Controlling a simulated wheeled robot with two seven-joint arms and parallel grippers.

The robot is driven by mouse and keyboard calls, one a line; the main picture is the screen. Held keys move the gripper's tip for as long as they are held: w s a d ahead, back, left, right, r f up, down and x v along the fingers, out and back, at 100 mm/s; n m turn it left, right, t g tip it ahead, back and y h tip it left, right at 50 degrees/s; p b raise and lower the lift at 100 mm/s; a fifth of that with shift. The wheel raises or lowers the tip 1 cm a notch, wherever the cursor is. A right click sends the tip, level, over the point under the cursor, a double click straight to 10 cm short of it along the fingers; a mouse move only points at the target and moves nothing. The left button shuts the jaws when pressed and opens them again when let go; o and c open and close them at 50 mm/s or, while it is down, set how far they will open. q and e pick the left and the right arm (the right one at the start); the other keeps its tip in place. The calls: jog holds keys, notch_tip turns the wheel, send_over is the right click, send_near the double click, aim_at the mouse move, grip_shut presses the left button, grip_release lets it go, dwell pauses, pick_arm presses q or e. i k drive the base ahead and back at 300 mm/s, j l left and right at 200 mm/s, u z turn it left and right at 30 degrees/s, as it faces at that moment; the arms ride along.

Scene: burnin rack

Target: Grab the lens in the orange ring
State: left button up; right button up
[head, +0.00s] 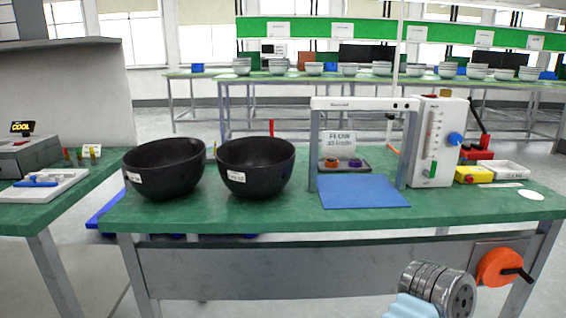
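A small dark lens in an orange ring (331,162) sits on a dark tray (345,168) on the green table, behind the white gantry frame. Another small piece with a bluish-purple ring (354,163) sits to its right on the same tray. A white sign stands behind them. Fine detail of the lens is too small to tell. Part of my own arm, grey and light blue, shows at the bottom right, below and in front of the tabletop. Neither gripper's fingers are in view.
The white gantry (361,103) stands over a blue mat (362,191) in front of the tray. Two black bowls (256,167) stand left. A white box with gauge (432,140) and a yellow block (472,175) stand right. An orange crank wheel (497,267) sits on the table front.

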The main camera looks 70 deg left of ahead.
aim_at(330, 163)
jog(key=u, duration=1.95)
